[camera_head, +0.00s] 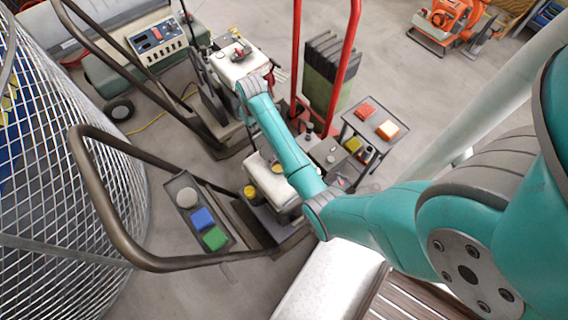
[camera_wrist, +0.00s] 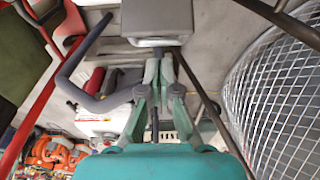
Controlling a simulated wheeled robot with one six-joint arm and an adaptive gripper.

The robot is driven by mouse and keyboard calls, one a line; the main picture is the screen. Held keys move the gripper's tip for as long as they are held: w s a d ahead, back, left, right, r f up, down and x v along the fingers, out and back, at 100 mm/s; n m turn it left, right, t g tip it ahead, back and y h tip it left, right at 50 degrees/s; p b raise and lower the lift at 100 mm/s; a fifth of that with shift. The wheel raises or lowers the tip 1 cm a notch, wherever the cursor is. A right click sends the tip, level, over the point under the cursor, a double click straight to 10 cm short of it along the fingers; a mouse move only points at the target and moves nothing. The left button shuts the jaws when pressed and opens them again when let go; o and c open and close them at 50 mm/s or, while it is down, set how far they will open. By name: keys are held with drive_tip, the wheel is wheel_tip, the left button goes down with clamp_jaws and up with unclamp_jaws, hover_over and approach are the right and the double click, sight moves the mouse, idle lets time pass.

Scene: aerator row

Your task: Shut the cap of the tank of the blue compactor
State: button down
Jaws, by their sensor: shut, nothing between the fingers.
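My gripper (camera_wrist: 158,70) shows in the wrist view with its fingers together and nothing between them. Its tips point toward a grey box-like part (camera_wrist: 156,18) at the top; I cannot tell whether they touch. In the head view my arm reaches to a machine with a pale top (camera_head: 232,62), and my fingers cannot be made out there. No compactor with a plainly blue body shows. A nearer machine with a pale body (camera_head: 268,184) has a dark yellow round cap (camera_head: 249,192) beside it. I cannot tell which part is the tank's cap or how it stands.
A dark brown handle (camera_head: 105,205) and a red handle (camera_head: 350,50) rise around the machines. A wire mesh cage (camera_head: 75,180) stands at left. A small cart (camera_head: 352,122) carries red and orange blocks. An orange machine (camera_head: 450,20) is far off. Floor is open at upper right.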

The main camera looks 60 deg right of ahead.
drive_tip(key=shift+s+a+f, duration=0.1)
drive_tip(key=shift+s+a, duration=0.25)
drive_tip(key=shift+s, duration=0.85)
drive_tip(key=shift+s+a+f, duration=0.1)
drive_tip(key=shift+s+a, duration=0.25)
drive_tip(key=shift+s, duration=0.9)
drive_tip(key=shift+s+a+f, duration=0.1)
drive_tip(key=shift+s+a, duration=0.25)
drive_tip(key=shift+s, duration=0.95)
drive_tip(key=s+a+r, duration=0.1)
drive_tip(key=s+a, duration=0.1)
drive_tip(key=s, duration=0.4)
drive_tip(key=shift+s, duration=0.4)
drive_tip(key=s, duration=0.2)
drive_tip(key=s+a+f, duration=0.1)
drive_tip(key=shift+s, duration=0.25)
idle(0.6)
drive_tip(key=shift+r, duration=0.1)
idle(0.5)
